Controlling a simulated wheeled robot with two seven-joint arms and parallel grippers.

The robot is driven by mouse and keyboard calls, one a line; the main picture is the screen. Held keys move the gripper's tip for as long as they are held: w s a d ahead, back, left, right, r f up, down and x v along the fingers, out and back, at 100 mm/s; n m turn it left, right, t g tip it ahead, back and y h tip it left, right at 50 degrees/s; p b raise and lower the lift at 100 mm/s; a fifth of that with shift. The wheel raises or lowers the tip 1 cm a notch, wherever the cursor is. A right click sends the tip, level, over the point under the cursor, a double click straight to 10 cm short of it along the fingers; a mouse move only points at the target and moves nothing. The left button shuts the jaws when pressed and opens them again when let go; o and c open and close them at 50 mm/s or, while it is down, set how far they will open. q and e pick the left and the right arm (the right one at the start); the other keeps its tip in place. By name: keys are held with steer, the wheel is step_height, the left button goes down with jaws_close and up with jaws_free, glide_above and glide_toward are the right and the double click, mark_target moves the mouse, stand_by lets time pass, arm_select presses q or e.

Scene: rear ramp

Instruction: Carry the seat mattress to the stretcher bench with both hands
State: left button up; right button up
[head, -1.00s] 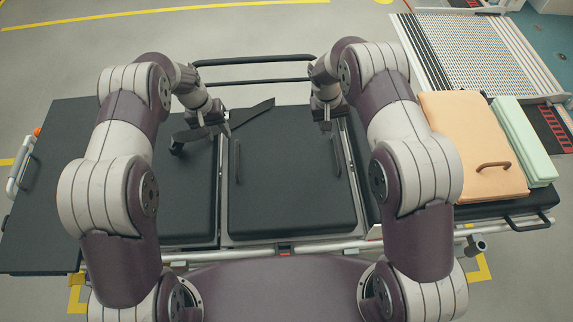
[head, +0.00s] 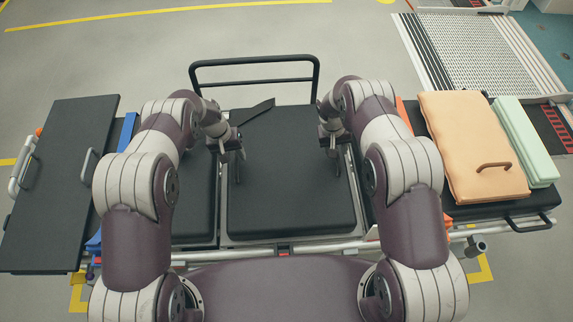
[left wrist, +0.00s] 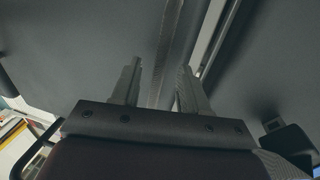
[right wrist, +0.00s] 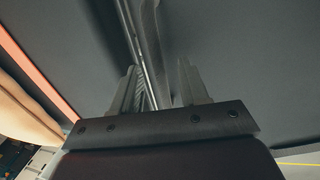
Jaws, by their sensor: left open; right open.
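The seat mattress (head: 288,190) is a black pad with an upright handle along each side, lying flat in the middle of the long stretcher bench (head: 340,243). My left gripper (head: 230,158) is open at the mattress's left handle (head: 238,172). In the left wrist view, a handle strip (left wrist: 167,45) runs between its spread fingers (left wrist: 155,85). My right gripper (head: 333,150) is open at the right handle, which it partly hides. In the right wrist view, that handle strip (right wrist: 150,35) shows between the open fingers (right wrist: 160,85). I cannot tell whether the fingers touch the handles.
An orange pad (head: 465,140) and a mint pad (head: 527,145) lie at the right end. A black board (head: 50,195) with a handle is at the left. A black rail (head: 255,65) stands behind the mattress. A ramp (head: 485,50) is at the back right; open floor lies behind.

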steer(key=shift+d+f, duration=0.1)
arm_select(q)
jaws_close()
arm_select(e)
jaws_close()
stand_by(1.1)
